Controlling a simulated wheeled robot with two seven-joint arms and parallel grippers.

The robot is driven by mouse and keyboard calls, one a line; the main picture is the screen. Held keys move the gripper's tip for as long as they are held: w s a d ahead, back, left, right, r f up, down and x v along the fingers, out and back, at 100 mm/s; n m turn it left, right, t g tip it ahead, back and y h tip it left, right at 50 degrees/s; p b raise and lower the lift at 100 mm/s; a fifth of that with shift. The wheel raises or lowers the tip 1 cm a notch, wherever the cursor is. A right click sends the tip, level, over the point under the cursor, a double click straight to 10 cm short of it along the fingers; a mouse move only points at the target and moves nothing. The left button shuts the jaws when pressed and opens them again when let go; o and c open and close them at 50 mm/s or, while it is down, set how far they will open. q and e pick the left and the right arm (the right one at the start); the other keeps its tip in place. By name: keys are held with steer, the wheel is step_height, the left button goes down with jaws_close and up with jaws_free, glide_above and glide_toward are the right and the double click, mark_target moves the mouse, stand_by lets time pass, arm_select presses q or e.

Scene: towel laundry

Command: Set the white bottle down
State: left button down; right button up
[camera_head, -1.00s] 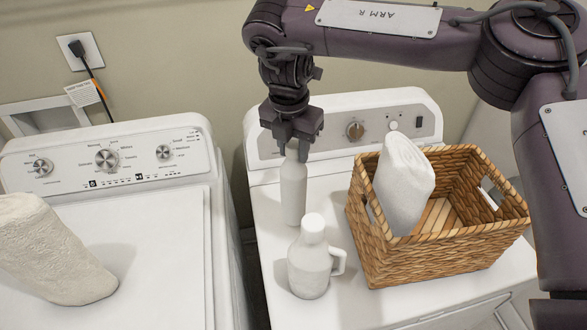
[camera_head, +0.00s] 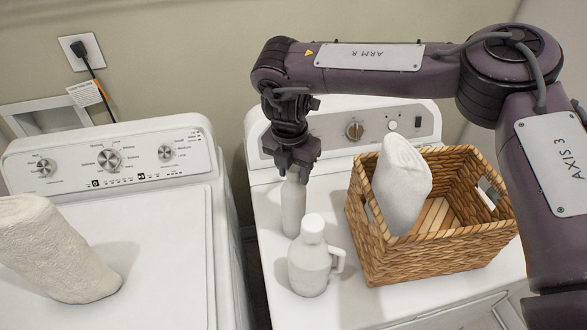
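The white bottle (camera_head: 292,208) is slim and upright on the left part of the right-hand machine's top (camera_head: 265,240), behind a white jug. My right gripper (camera_head: 291,172) points straight down over it, with its fingers around the bottle's neck. The fingers look shut on the neck, which they mostly hide. The bottle's base is partly hidden by the jug, so I cannot tell for sure whether it touches the top. My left gripper is not in view.
The white jug (camera_head: 309,262) with a handle stands just in front of the bottle. A wicker basket (camera_head: 425,253) holding a rolled white towel (camera_head: 402,185) is to the right. Another rolled towel (camera_head: 55,250) lies on the left machine (camera_head: 165,250). The control panel (camera_head: 385,127) rises behind.

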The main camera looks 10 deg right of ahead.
steer(key=shift+o, duration=1.1)
steer(key=shift+r, duration=0.2)
steer(key=shift+w+r, duration=0.1)
steer(key=shift+r, duration=0.15)
step_height(320, 180, up, 11)
steer(key=s+a+b, duration=0.1)
steer(key=b, duration=0.1)
steer(key=shift+r, duration=0.15)
steer(key=shift+s, duration=0.1)
